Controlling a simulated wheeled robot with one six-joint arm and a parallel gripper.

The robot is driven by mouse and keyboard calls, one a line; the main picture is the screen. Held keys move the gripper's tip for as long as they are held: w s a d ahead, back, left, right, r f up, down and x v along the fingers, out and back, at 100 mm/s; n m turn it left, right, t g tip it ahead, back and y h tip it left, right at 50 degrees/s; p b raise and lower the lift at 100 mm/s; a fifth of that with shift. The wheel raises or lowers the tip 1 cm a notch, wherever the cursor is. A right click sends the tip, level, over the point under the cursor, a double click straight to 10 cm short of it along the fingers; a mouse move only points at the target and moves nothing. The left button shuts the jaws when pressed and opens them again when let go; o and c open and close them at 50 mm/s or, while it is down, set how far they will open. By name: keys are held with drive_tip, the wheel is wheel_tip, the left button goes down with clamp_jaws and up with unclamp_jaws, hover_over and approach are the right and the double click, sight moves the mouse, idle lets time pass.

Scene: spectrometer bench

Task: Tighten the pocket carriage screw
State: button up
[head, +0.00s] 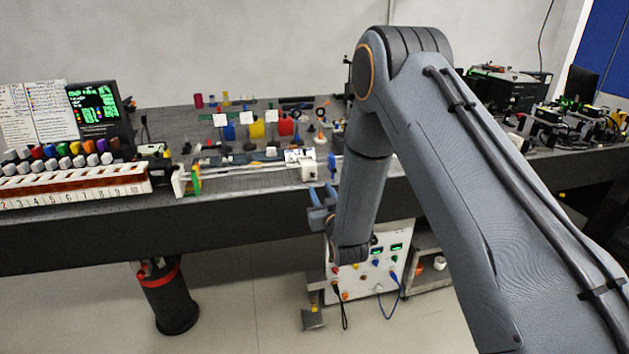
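My gripper (322,193) is in front of the bench's front edge, just below a white carriage (308,171) on a pale rail (248,170). The carriage sits near the right end of the rail. A small blue part (332,163) stands just right of the carriage; I cannot tell whether it is a screw. No screw can be clearly made out, and the fingertips appear apart from the carriage.
The dark bench (100,228) runs across the view. A rack of coloured-capped vials (75,187) stands at left, beside a screen (97,108). Coloured optics stand behind the rail. A white control box (365,275) with cables is below the bench, near my forearm. A black bin (170,305) stands on the floor.

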sight(313, 176)
drive_tip(key=p+x, duration=0.2)
drive_tip(key=x, duration=0.5)
drive_tip(key=shift+w+a+r, duration=0.1)
drive_tip(key=shift+w+a, duration=0.05)
drive_tip(key=shift+w, duration=0.2)
drive_tip(key=shift+c, duration=0.3)
clamp_jaws()
